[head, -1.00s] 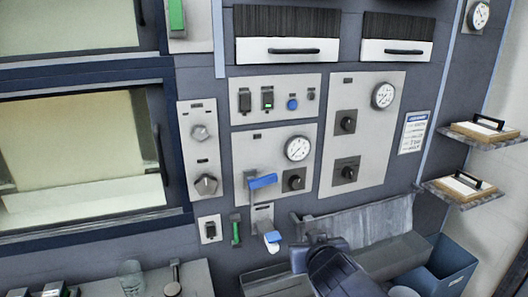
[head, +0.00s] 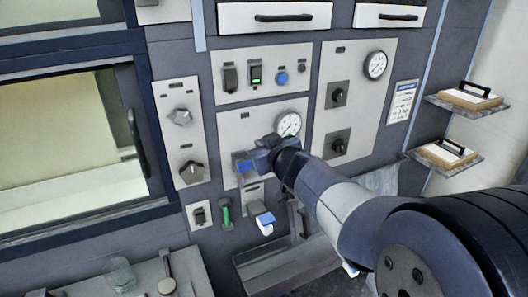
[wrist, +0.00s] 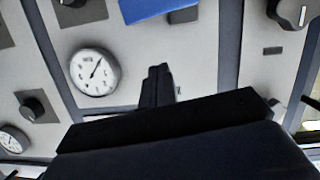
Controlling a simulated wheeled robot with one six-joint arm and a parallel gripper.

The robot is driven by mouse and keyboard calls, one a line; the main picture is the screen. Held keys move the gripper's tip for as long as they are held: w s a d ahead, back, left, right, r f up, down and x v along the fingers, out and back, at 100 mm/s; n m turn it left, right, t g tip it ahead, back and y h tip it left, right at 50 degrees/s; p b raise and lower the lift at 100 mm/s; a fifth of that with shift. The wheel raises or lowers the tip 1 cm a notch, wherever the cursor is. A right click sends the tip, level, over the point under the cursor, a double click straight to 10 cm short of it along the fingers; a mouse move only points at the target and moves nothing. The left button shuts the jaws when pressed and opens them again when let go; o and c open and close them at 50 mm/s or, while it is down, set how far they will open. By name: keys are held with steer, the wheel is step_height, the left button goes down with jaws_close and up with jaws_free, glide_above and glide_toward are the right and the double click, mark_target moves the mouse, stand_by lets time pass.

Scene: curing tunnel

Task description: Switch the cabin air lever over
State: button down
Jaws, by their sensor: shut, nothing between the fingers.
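The lever with a blue handle (head: 246,166) sits on a pale wall panel (head: 232,122) below a round gauge (head: 288,124). I cannot read a label on it. In the wrist view the blue handle (wrist: 150,8) is at the top edge, partly cut off, with a dark mount beside it. My gripper (head: 260,156) is in front of this panel, beside the lever and partly covering it in the head view. In the wrist view its fingertips (wrist: 158,72) are together and empty, with a visible gap to the blue handle in the picture. Contact cannot be told.
A green handle (head: 226,214) and a blue-and-white fitting (head: 264,222) are below. A switch row (head: 262,75) is above. A trough (head: 270,262) and a counter with a glass (head: 120,274) are lower down.

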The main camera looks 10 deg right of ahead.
steer(key=f+b, duration=0.1)
steer(key=w+f+b, duration=0.1)
steer(key=f, duration=0.1)
steer(key=w+f, duration=0.1)
steer(key=shift+w+d+f+b, duration=0.2)
steer(key=shift+f+b, duration=0.1)
steer(key=shift+b, duration=0.1)
steer(key=shift+d+f+m+p, duration=0.25)
steer(key=shift+f+m+p, duration=0.15)
steer(key=shift+f+p, duration=0.45)
steer(key=shift+f, duration=0.15)
